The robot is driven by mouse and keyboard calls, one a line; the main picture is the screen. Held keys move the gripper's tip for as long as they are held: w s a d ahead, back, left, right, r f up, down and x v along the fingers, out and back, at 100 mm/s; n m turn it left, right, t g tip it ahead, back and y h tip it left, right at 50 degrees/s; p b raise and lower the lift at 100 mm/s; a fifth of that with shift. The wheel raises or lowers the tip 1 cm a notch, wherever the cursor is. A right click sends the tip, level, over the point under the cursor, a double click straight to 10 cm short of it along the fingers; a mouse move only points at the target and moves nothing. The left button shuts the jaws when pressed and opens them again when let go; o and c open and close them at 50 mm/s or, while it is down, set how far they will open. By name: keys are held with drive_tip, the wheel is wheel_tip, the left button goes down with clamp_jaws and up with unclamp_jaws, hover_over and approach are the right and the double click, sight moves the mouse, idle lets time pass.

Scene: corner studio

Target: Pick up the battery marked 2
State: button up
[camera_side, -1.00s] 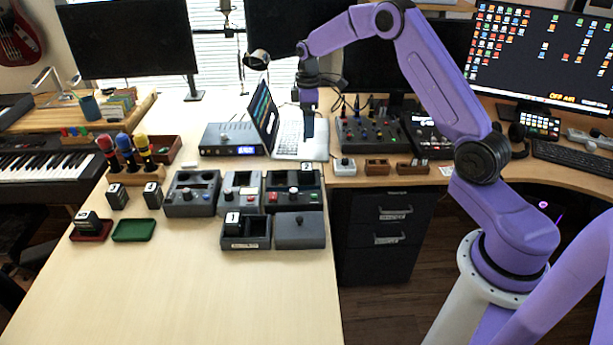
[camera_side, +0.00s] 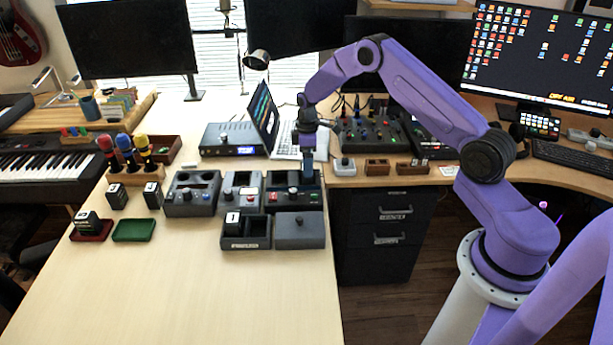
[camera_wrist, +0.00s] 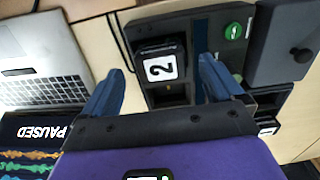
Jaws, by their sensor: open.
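The battery marked 2 (camera_wrist: 161,66) is a dark block with a white label. It sits in a slot of the right-hand charger (camera_side: 284,199), which also shows in the wrist view (camera_wrist: 205,30). In the side view my gripper hides most of this battery. My gripper (camera_side: 307,180) points down over the back of that charger. In the wrist view its blue fingers (camera_wrist: 159,66) are apart, one to each side of the battery in the picture, with nothing held. I cannot tell how far the fingertips are above it.
A battery marked 1 (camera_side: 233,218) stands in the two-part box (camera_side: 258,244), beside a lidded grey box (camera_side: 299,235). Two more chargers stand left. Other batteries stand near the green tray (camera_side: 134,231) and on the red tray (camera_side: 104,231). The laptop (camera_side: 290,140) is close behind. The front table is clear.

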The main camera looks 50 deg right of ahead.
drive_tip(key=shift+a+f, duration=0.1)
drive_tip(key=shift+f, duration=1.85)
drive_tip(key=c, duration=1.3)
drive_tip(key=shift+w+r, duration=0.1)
drive_tip(key=shift+r, duration=0.05)
